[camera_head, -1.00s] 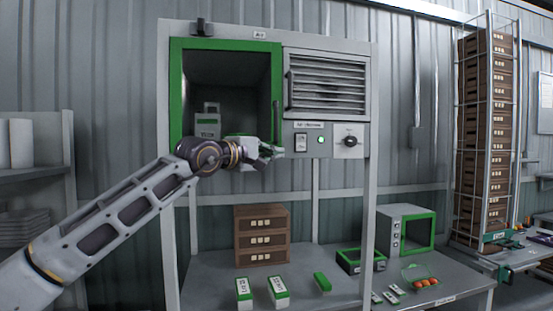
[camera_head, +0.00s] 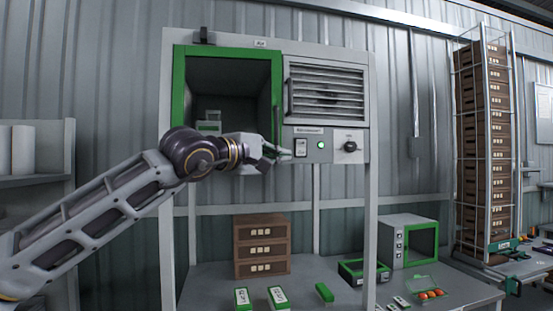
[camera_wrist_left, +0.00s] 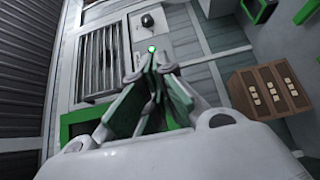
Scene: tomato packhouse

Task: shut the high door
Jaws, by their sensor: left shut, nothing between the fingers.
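The high door (camera_head: 178,100) is a green-framed door on the left of the upper cabinet. Its dark upright handle (camera_head: 276,120) is on its right side. Through the frame I see a dark interior with a pale box inside. The door looks close to the cabinet front, but I cannot tell how far it stands off. My left gripper (camera_head: 284,153) is shut and empty at the door's lower right corner, in front of the control panel's left end. The arm hides the door's bottom edge. In the left wrist view the gripper (camera_wrist_left: 152,68) points toward the panel. My right gripper is out of view.
A louvred panel (camera_head: 326,89) and a control panel with a switch and black knob (camera_head: 350,146) sit right of the door. Below are brown crates (camera_head: 262,247), green-and-white boxes (camera_head: 277,297) and a small green-doored cabinet (camera_head: 408,241). A tall crate rack (camera_head: 484,150) stands right.

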